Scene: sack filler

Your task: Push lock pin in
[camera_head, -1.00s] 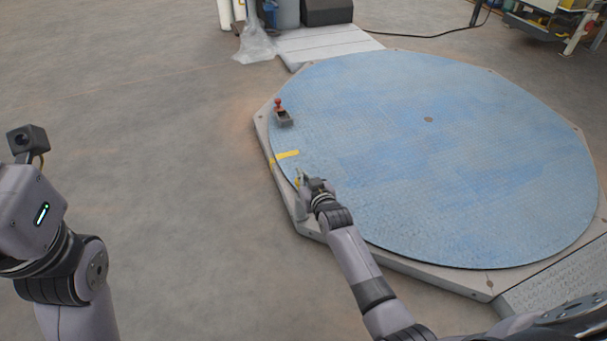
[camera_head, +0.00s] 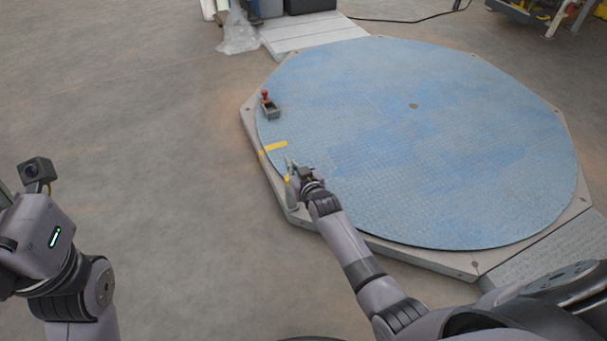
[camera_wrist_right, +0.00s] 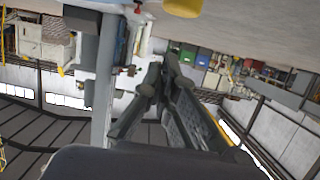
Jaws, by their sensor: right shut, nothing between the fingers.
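The lock pin has a red knob (camera_head: 265,94) and stands upright in a small dark housing (camera_head: 270,108) near the left rim of the blue round turntable (camera_head: 430,165). I cannot tell how deep the pin sits. My right gripper (camera_head: 289,164) is over the turntable's near left edge, below the yellow mark and apart from the pin. Its fingers (camera_wrist_right: 168,62) are shut and empty in the right wrist view, where I cannot make out the pin. My left arm shows at the left of the head view, but its fingers do not.
A yellow mark (camera_head: 274,147) lies on the turntable between my right gripper and the pin housing. A pale octagonal frame (camera_head: 262,165) surrounds the turntable. Clear plastic (camera_head: 238,36) lies on the floor at the top. The floor at left is clear.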

